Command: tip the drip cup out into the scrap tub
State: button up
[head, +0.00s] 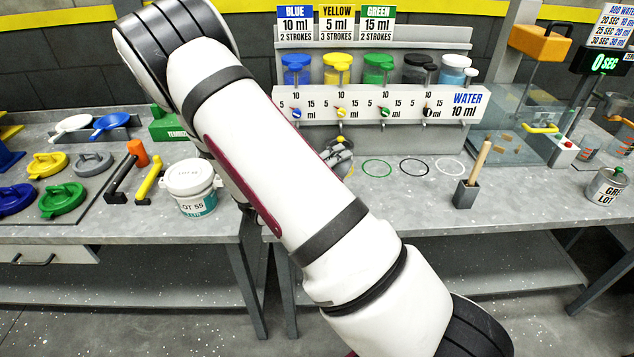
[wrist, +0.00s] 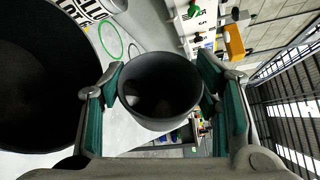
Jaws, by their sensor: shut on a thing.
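My gripper (wrist: 160,104) is shut on a dark grey cup, the drip cup (wrist: 160,122), with a teal pad on each side of it. The wrist view looks into the cup's open mouth; the inside is dark and I cannot tell what it holds. A large black round opening, which looks like the scrap tub (wrist: 45,85), fills the left of the wrist view beside the cup.
A white pail (head: 190,183) stands left of my arm, near coloured lids (head: 63,200) and two hammer-like tools (head: 125,175). The dispenser rack (head: 375,105) stands behind. A holder with a wooden-handled tool (head: 468,193) and a grey can (head: 606,187) stand right. Bench between is mostly clear.

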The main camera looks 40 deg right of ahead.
jog(key=shift+w+a+r+n+h+b, duration=0.1)
jog(key=shift+w+a+n+h+b, duration=0.15)
jog(key=shift+w+n, duration=0.2)
jog(key=shift+w+a+n+h+b, duration=0.1)
jog(key=shift+w+a+n+b, duration=0.05)
jog(key=shift+w+a+n, duration=0.2)
dwell(0.8)
